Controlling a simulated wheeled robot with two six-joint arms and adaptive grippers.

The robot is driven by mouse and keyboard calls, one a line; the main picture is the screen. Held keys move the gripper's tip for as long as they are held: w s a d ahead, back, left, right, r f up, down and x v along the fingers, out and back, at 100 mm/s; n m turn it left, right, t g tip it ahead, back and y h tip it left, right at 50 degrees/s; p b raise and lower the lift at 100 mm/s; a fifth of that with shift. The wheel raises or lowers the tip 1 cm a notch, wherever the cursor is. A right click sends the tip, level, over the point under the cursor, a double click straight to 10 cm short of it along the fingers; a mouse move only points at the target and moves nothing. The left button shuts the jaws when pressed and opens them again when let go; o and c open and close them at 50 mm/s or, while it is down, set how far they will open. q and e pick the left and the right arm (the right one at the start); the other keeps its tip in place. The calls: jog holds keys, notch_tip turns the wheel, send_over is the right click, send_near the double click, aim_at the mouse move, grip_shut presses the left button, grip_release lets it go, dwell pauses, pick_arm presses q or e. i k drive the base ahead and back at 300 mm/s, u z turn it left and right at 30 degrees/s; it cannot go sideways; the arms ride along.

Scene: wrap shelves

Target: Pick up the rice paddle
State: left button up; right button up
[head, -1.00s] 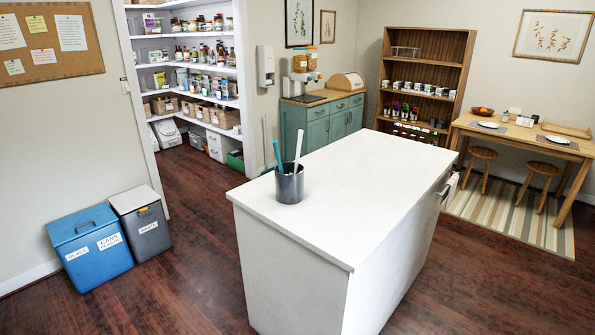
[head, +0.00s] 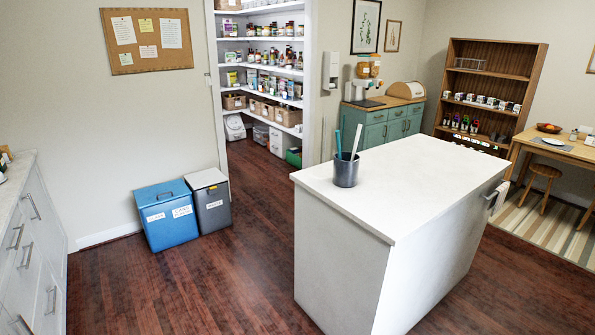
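A dark grey cylindrical holder (head: 346,174) stands upright on the near left part of the white island top (head: 420,160). A teal utensil (head: 338,143) and a white utensil (head: 356,141) stick up out of it, their lower ends hidden inside. I cannot tell whether either is the rice paddle, and nothing else in view is clearly one. Neither of my grippers is in view.
A blue bin (head: 166,215) and a grey bin (head: 210,200) stand against the left wall. A white drawer cabinet (head: 35,255) is at the far left. Wooden floor (head: 225,285) is clear between cabinet and island. Pantry shelves and a teal cabinet (head: 387,125) are behind.

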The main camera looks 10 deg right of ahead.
aim_at(359, 128)
jog(key=u, duration=0.3)
jog(key=k, duration=0.4)
jog(key=z, duration=1.1)
jog(key=i, duration=1.55)
jog(key=u, duration=0.55)
